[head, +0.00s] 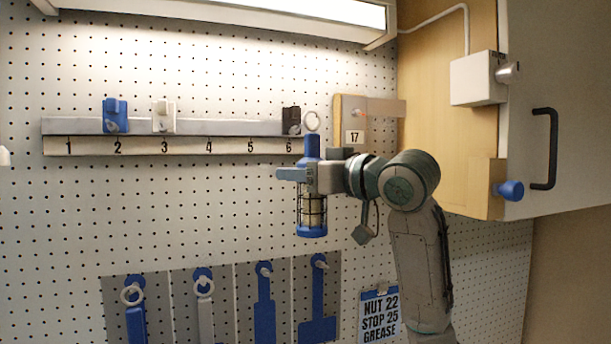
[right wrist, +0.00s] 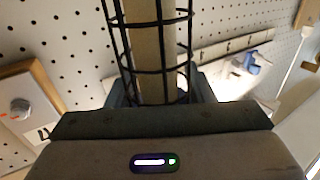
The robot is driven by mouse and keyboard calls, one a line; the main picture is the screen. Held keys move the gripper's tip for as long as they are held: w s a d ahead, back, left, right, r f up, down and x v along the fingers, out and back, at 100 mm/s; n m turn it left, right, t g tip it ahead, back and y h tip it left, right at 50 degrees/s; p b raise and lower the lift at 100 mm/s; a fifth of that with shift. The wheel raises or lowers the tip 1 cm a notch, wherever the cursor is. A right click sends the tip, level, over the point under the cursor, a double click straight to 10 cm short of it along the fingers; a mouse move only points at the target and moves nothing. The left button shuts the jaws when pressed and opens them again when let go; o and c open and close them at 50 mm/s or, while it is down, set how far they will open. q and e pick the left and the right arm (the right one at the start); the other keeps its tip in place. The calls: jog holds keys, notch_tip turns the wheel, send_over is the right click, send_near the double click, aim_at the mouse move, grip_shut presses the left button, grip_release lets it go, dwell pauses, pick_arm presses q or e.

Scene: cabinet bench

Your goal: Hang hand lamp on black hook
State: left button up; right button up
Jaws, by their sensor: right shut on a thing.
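The hand lamp (head: 312,214) has a blue handle on top, a wire cage and a blue base. It hangs upright in the air in front of the pegboard. My right gripper (head: 297,175) is shut on it at the upper cage, below the handle. The wire cage also shows between the fingers in the right wrist view (right wrist: 150,45). A pale ring (head: 312,121) shows above the handle. The black hook (head: 291,120) is on the rail above number 6, just left of the ring. Ring and hook look apart; their depth gap is unclear. My left gripper is not in view.
The numbered rail (head: 90,146) also carries a blue hook (head: 115,115) and a white hook (head: 163,116). A wooden block marked 17 (head: 354,125) is close right of the ring. A cabinet (head: 560,110) fills the right side. Tools hang on a grey panel (head: 225,320) below.

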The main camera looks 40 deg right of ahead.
jog(key=shift+w+d+f, duration=0.2)
jog(key=shift+w+d, duration=0.05)
jog(key=shift+w, duration=0.8)
jog(key=shift+w+d+f, duration=0.2)
jog(key=shift+w+d, duration=0.1)
jog(key=shift+w, duration=0.8)
jog(key=shift+w+d+f, duration=0.2)
jog(key=shift+w+d, duration=0.05)
jog(key=shift+w, duration=0.8)
jog(key=o, duration=1.3)
jog(key=shift+c, duration=0.2)
jog(key=b+v, duration=0.4)
jog(key=v, duration=0.7)
jog(key=shift+b, duration=0.35)
